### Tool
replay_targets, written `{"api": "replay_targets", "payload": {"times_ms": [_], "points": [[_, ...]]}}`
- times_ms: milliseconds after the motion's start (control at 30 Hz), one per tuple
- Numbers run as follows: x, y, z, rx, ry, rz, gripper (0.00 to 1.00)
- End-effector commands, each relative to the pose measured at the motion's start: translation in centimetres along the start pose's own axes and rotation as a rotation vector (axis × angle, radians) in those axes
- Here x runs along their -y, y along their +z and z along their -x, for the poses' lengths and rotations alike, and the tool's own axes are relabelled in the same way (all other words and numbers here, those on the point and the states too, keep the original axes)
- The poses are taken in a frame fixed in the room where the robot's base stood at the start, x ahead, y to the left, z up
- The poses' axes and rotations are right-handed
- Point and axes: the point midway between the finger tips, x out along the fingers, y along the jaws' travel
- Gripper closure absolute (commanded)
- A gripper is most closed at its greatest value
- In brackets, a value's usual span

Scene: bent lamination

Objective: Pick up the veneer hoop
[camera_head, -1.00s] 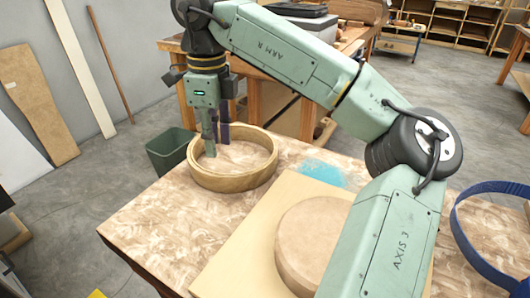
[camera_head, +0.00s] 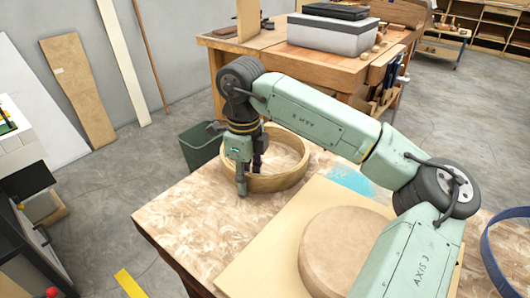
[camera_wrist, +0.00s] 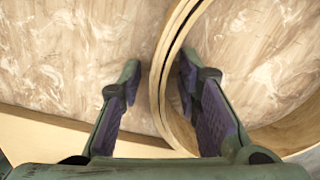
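The veneer hoop (camera_head: 284,184) is a round, open band of light wood lying on the mottled tabletop (camera_head: 190,222) near its far left edge. My gripper (camera_head: 249,178) points down at the hoop's left side in the head view. In the wrist view my gripper (camera_wrist: 159,68) is open, with the hoop's wall (camera_wrist: 160,92) between its two purple-padded fingers. One finger is outside the band and the other inside. The wall lies closer to the inside finger; I cannot tell whether they touch. My arm hides part of the hoop in the head view.
A round wooden form (camera_head: 345,250) sits on a pale board (camera_head: 262,262) right of the hoop. A blue patch (camera_head: 351,181) marks the tabletop and a blue strap (camera_head: 497,255) lies at the right. A green bin (camera_head: 198,147) stands behind the table's left edge.

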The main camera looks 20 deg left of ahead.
Motion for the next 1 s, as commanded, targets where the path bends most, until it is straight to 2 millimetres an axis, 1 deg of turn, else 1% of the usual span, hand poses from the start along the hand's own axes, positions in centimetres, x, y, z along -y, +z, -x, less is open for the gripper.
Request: {"api": "replay_targets", "payload": {"times_ms": [200, 233, 667, 1000], "points": [[0.02, 0.0, -0.16, 0.0, -0.001, -0.001, 0.69], [0.02, 0.0, -0.16, 0.0, -0.001, -0.001, 0.71], [0.01, 0.0, -0.12, 0.0, 0.0, 0.0, 0.99], [0.01, 0.0, -0.11, 0.0, 0.0, 0.0, 1.0]]}}
